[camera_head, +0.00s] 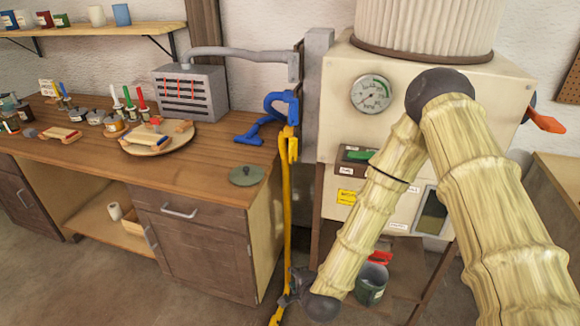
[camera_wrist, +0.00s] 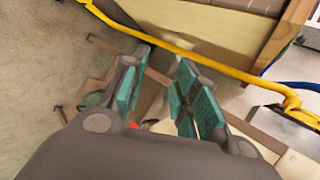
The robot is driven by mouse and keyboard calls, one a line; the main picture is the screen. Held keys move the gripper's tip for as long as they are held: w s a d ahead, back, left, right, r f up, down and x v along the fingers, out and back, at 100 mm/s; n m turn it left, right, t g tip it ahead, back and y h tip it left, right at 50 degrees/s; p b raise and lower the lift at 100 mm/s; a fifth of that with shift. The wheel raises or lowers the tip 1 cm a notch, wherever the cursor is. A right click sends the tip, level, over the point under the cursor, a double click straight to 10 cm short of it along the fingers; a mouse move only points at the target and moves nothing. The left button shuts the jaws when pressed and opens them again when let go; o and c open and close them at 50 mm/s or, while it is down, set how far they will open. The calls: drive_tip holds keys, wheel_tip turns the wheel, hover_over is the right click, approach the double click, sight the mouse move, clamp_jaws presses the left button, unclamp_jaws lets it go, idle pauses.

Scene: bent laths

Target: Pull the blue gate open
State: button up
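A bent blue piece (camera_head: 270,116), the only blue gate-like thing I see, stands at the right end of the workbench, beside the grey pipe post. A blue strip also shows at the right edge of the wrist view (camera_wrist: 292,86). A long yellow bent bar (camera_head: 288,215) hangs from near the blue piece down past the bench's end. It crosses the top of the wrist view (camera_wrist: 220,68). My gripper (camera_head: 294,288) is low beside the yellow bar's lower part. In the wrist view my gripper (camera_wrist: 160,68) has its teal-padded fingers apart, empty, with the bar just beyond the tips.
The wooden workbench (camera_head: 215,185) fills the left, with a round tray (camera_head: 128,146) and a grey box (camera_head: 190,92). A cream machine (camera_head: 335,110) with a gauge stands right of the bar. A bucket (camera_head: 371,285) sits below it. Some floor at front left is clear.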

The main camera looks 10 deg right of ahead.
drive_tip(key=w+a+r+m+t+h+p, duration=0.1)
drive_tip(key=w+r+m+t, duration=0.1)
drive_tip(key=w+r+m, duration=0.55)
drive_tip(key=w+a+r+m+t+p, duration=0.1)
drive_tip(key=w+a+r+m+t, duration=0.3)
drive_tip(key=r, duration=0.6)
drive_tip(key=m+t+h+p, duration=0.2)
drive_tip(key=m+h, duration=0.2)
drive_tip(key=m, duration=0.6)
approach(290, 119)
drive_tip(key=shift+n, duration=0.25)
drive_tip(key=w+p, duration=0.1)
drive_tip(key=w, duration=0.2)
drive_tip(key=w+d+p, duration=0.1)
drive_tip(key=w, duration=0.2)
drive_tip(key=w+p, duration=0.2)
drive_tip(key=w, duration=0.1)
drive_tip(key=shift+w+d+r, duration=0.15)
drive_tip(key=shift+d, duration=0.15)
drive_tip(key=shift+w+d, duration=0.15)
drive_tip(key=shift+w, duration=0.35)
drive_tip(key=shift+c, duration=0.5)
clamp_jaws()
